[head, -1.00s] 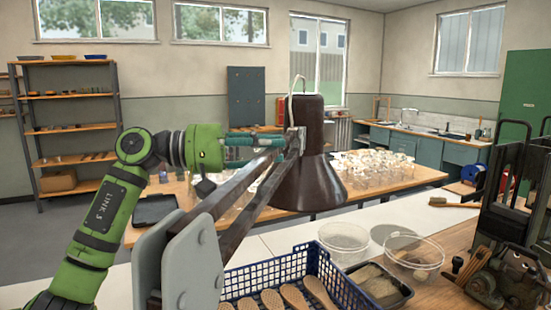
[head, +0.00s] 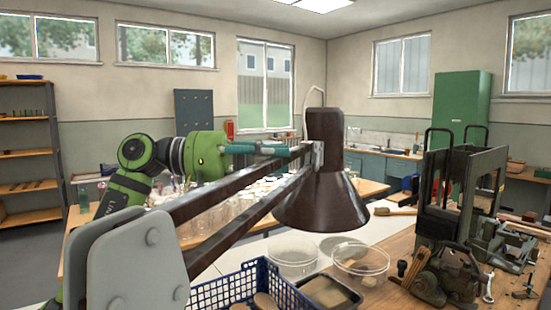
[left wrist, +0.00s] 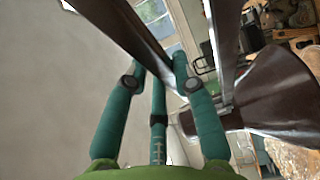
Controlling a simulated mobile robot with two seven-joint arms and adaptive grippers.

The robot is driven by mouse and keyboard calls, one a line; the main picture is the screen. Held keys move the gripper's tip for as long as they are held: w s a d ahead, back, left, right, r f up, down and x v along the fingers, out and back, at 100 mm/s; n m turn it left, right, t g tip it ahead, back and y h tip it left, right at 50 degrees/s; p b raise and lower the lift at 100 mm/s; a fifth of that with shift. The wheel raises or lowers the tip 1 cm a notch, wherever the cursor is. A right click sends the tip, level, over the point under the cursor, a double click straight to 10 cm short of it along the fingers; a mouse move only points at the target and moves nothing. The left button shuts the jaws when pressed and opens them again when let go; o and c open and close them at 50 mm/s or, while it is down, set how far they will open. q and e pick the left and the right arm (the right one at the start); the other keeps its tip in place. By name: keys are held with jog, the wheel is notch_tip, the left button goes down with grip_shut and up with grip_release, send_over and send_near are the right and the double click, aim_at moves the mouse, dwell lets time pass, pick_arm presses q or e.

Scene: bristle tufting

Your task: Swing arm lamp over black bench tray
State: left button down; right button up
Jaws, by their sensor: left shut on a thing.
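The lamp (head: 322,205) has a dark brown cone shade, opening down, on two parallel dark bars from a grey bracket at the lower left. My left gripper (head: 298,150), with teal fingers, is shut on the lamp at the bracket by the shade's neck; the exact contact is hard to make out. In the left wrist view the fingers (left wrist: 158,80) lie among the bars, with the shade (left wrist: 275,95) at right. The black bench tray (head: 354,299), with tan contents, is on the bench below the shade in the picture, cut by the lower edge. My right gripper is not in view.
A blue basket (head: 225,292) with wooden brush bodies stands left of the tray. Clear round dishes (head: 362,262) stand behind it. A dark machine (head: 450,275) and a tall black frame stand at right. A brush (head: 395,211) lies farther back.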

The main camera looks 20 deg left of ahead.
pick_arm(q)
jog(key=c, duration=1)
grip_release()
jog(key=v, duration=1.2)
